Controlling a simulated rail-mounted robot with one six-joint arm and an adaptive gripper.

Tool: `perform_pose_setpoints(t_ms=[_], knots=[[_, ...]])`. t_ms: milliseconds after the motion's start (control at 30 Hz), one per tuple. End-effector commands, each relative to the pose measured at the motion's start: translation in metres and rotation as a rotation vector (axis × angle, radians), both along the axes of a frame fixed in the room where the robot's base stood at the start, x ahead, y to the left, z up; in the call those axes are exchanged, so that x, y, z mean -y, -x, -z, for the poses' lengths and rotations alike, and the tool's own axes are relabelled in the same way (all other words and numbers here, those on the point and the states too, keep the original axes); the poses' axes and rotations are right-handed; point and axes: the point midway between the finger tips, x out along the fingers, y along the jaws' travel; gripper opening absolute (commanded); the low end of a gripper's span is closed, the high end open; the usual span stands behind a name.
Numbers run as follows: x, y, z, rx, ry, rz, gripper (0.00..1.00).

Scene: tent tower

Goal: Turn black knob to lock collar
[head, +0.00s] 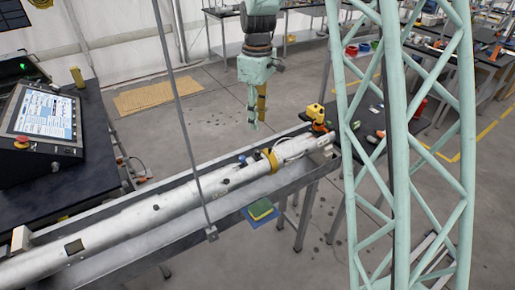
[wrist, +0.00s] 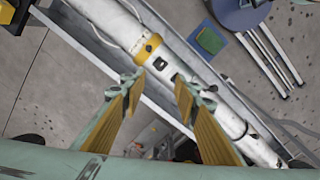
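A long white tube (head: 120,222) lies in a grey metal trough, with a yellow collar (head: 271,161) around it near its right end. The collar also shows in the wrist view (wrist: 147,48). A small dark knob-like part (wrist: 160,64) sits on the tube beside the collar; a dark part also shows near there in the head view (head: 242,158). I cannot tell its turned position. My gripper (head: 253,126) hangs above and behind the tube, pointing down. In the wrist view its two yellow-padded fingers (wrist: 158,82) are spread apart and empty, with the tube beyond them.
A green lattice tower (head: 400,150) stands at the right foreground. A thin grey rod (head: 180,115) rises in front of the trough (head: 150,250). A black bench with a control screen (head: 45,113) is at left. A blue-and-green block (head: 261,210) lies below the trough.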

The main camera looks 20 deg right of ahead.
Motion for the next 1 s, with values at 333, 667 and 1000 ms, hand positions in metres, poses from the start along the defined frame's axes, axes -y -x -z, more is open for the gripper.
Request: perform_pose_setpoints(t_ms=[333, 667, 1000], knots=[[0.000, 0.000, 0.015, -0.001, 0.000, 0.000, 0.29], [0.000, 0.001, 0.054, -0.003, 0.000, 0.000, 0.29], [0.000, 0.001, 0.096, -0.001, 0.000, 0.000, 0.29]])
